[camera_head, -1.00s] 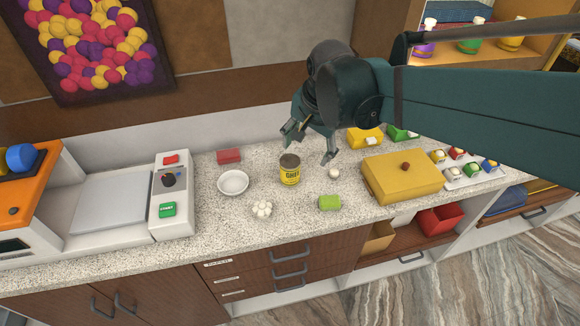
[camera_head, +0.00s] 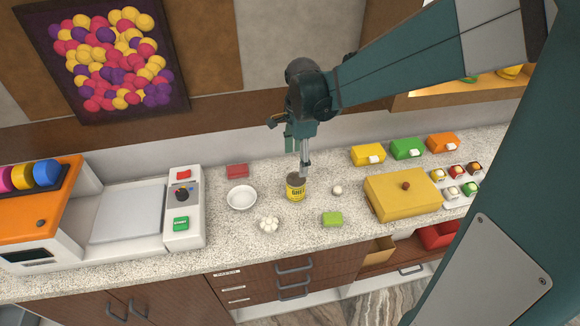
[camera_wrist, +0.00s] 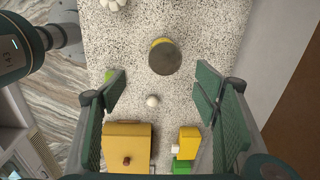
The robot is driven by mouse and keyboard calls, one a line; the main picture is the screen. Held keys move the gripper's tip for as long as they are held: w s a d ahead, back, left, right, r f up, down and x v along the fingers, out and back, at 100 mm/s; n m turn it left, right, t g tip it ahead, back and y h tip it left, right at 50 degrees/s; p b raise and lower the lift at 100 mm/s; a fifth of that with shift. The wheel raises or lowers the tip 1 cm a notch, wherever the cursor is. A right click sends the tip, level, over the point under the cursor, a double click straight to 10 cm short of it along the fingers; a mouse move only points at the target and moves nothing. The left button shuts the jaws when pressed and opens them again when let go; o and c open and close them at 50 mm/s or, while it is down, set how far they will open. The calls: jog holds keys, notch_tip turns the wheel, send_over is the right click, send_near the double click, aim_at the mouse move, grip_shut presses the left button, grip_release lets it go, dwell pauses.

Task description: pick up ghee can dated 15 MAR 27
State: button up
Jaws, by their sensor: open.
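A yellow ghee can (camera_head: 295,190) with a dark grey lid stands upright on the speckled counter. Its label shows "GHEE" in the head view, but no date can be read. In the wrist view its round lid (camera_wrist: 165,59) lies just past the fingertips, near the middle. My gripper (camera_head: 305,168) is above and just behind the can in the head view, pointing down. In the wrist view my gripper (camera_wrist: 160,88) has its fingers spread wide with nothing held. I cannot tell how high the fingertips are above the lid.
A yellow box (camera_head: 402,196) stands right, a scale (camera_head: 130,214) left.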

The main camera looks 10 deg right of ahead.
aim_at(296, 180)
jog(key=shift+m, duration=0.7)
jog(key=f, duration=0.7)
jog(key=w+f+p, duration=0.1)
jog(key=f, duration=0.2)
jog(key=shift+a+f, duration=0.2)
jog(key=shift+f, duration=0.05)
jog(key=shift+w+f, duration=0.1)
jog(key=shift+f, duration=0.05)
jog(key=shift+f, duration=1.15)
jog(key=shift+f, duration=0.15)
jog(key=shift+w+d+f, duration=0.1)
jog(key=shift+f, duration=1.15)
jog(key=shift+w+f, duration=0.1)
jog(key=shift+f, duration=1.1)
jog(key=shift+c, duration=0.5)
jog(key=c, duration=1.2)
jog(key=shift+r, duration=0.1)
